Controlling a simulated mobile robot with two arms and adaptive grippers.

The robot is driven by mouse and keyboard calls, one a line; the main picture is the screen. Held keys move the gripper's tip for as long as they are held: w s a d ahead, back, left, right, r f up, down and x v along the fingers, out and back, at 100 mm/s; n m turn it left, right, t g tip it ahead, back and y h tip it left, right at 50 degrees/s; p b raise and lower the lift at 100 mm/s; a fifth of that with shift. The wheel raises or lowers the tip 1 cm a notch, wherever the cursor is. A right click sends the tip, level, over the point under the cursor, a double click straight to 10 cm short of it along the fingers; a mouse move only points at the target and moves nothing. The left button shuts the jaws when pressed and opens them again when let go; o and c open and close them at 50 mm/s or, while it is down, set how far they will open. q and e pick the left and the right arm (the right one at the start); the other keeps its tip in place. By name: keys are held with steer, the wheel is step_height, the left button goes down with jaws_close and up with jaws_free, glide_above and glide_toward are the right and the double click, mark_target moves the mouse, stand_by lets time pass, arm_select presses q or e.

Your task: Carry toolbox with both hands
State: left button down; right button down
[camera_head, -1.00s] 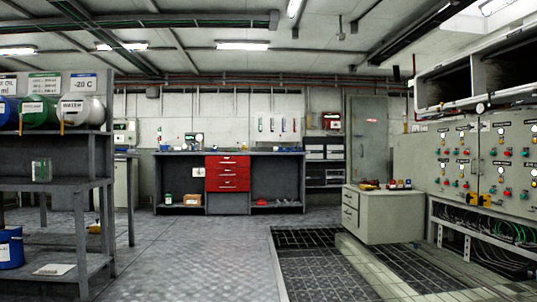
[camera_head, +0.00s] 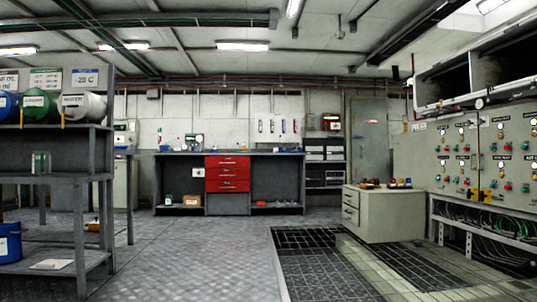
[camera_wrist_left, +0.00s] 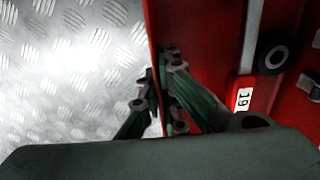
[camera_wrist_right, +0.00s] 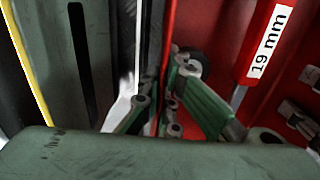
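The toolbox is red and shows only in part, in the two wrist views. In the left wrist view its red inside (camera_wrist_left: 205,50) fills the right half, with a white "19" label on a tool. My left gripper (camera_wrist_left: 160,105) has one finger on each side of the toolbox's thin side wall and looks shut on it. In the right wrist view the red inside (camera_wrist_right: 225,40) holds a tool marked "19 mm" (camera_wrist_right: 270,42). My right gripper (camera_wrist_right: 158,108) straddles the wall there and looks shut on it. Neither gripper nor the toolbox shows in the head view.
A shelf rack (camera_head: 60,140) with drums stands at left. A dark workbench (camera_head: 275,175) with red drawers (camera_head: 227,174) is at the back. A grey cabinet (camera_head: 385,218) and control panels (camera_head: 460,160) stand at right. The middle metal floor (camera_head: 200,245) is clear, beside a dark grating (camera_head: 320,270).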

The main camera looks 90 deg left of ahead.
arm_select(q)
steer(key=shift+w, duration=0.15)
arm_select(e)
steer(key=shift+s, duration=0.1)
